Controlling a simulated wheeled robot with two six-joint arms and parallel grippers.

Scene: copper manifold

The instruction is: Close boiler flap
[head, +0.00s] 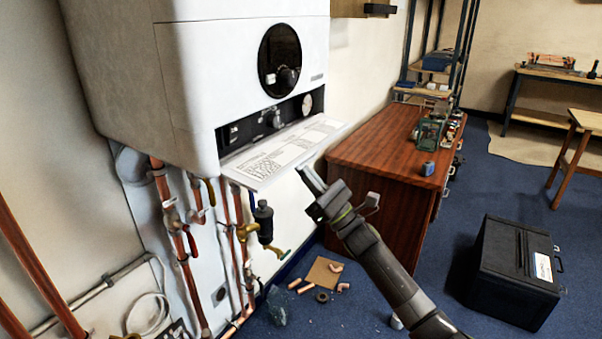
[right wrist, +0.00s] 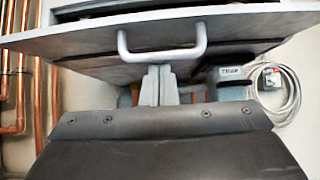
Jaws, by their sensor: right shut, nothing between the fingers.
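The white boiler (head: 240,50) hangs on the wall at the upper left of the head view. Its flap (head: 285,150) is open, sticking out from the lower front with a printed label on its upper face. In the right wrist view the flap (right wrist: 70,45) shows from its other side, with a pale U-shaped handle (right wrist: 163,55). My right gripper (head: 310,180) is below and right of the flap's free edge. It is shut and empty. In the right wrist view its fingertips (right wrist: 158,72) lie at the handle's bar; whether they touch it I cannot tell. My left gripper is not seen.
Copper pipes (head: 168,215) and valves run below the boiler. A wooden cabinet (head: 385,150) stands behind my right arm. A black case (head: 515,270) is on the blue floor at right. Loose pipe pieces (head: 308,285) lie on the floor below the gripper.

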